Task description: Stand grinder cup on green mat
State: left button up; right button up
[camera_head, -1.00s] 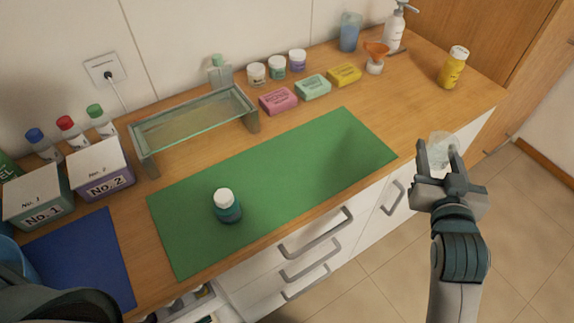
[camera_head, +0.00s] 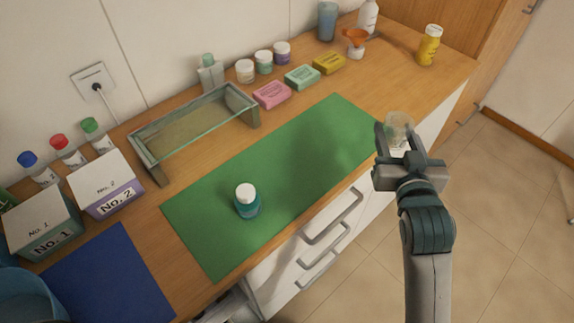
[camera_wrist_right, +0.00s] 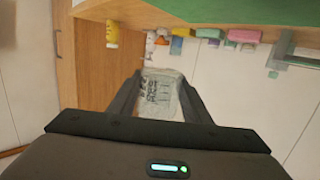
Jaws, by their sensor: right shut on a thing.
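The grinder cup, a clear see-through cup (camera_head: 397,127), is held between the fingers of my right gripper (camera_head: 402,145). It is off the mat, just past the right end of the green mat (camera_head: 300,160), near the counter's front edge. In the right wrist view the cup (camera_wrist_right: 160,92) sits between both fingers of the right gripper (camera_wrist_right: 158,100), with dark markings on its side. A teal jar with a white lid (camera_head: 247,203) stands on the left part of the mat. My left gripper is not in view.
A glass-topped stand (camera_head: 195,130) is behind the mat. Pink (camera_head: 271,95), green (camera_head: 302,77) and yellow (camera_head: 328,63) blocks lie behind it to the right. A blue mat (camera_head: 105,280) and boxes are at left. The mat's middle and right are clear.

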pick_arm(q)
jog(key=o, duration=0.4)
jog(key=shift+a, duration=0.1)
pick_arm(e)
jog(key=shift+a+r, duration=0.1)
jog(key=shift+w+a+r+y, duration=0.1)
jog(key=shift+a+r+y, duration=0.05)
jog(key=shift+a+y, duration=0.15)
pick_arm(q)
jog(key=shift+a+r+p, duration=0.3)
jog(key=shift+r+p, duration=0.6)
pick_arm(e)
jog(key=s+a+f+n+g+y, duration=0.2)
jog(key=a+n+g+y, duration=0.2)
jog(key=a+n+y, duration=0.5)
jog(key=shift+s+a+g+y, duration=0.15)
jog(key=shift+a+g+y, duration=0.25)
jog(key=shift+a+y, duration=0.5)
jog(key=shift+f, duration=0.1)
